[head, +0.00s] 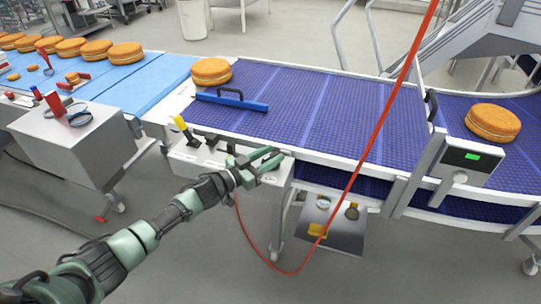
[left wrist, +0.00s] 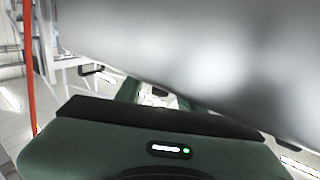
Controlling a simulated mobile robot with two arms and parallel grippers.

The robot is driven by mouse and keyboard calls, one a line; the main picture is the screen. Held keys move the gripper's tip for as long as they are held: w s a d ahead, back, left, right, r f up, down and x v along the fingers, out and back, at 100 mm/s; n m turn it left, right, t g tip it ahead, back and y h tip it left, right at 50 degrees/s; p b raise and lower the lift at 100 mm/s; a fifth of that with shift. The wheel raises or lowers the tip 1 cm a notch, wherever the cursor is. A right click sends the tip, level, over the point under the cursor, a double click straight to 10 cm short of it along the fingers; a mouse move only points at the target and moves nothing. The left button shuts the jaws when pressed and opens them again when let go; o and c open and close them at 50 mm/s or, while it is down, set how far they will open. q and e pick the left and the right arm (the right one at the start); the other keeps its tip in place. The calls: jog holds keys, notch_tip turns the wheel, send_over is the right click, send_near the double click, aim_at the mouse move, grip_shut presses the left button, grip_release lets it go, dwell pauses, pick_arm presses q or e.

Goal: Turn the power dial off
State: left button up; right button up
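My left gripper (head: 274,158) is at the front of a grey control box (head: 190,152) under the conveyor's near edge. Its green fingers look apart, with nothing seen between them. In the left wrist view the fingers (left wrist: 155,92) also show apart, below a blurred grey surface. The gripper hides part of the box front, and no dial shows clearly there. A yellow-and-black lever (head: 184,128) stands at the box's left. A round grey knob (head: 460,178) sits below a green display (head: 471,157) on the panel at right. I cannot tell which control is the power dial. My right gripper is not in view.
The blue conveyor (head: 345,118) carries filled rounds (head: 211,71) and a blue bar (head: 232,99). A red cable (head: 381,120) hangs across the front. A metal plate (head: 330,222) with round fittings and a yellow part hangs below.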

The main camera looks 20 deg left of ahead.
aim_at(263, 160)
pick_arm(q)
jog(key=b+v, duration=0.1)
jog(key=v, duration=0.6)
jog(key=shift+s+a, duration=0.2)
jog(key=shift+s, duration=0.05)
jog(key=shift+f, duration=0.1)
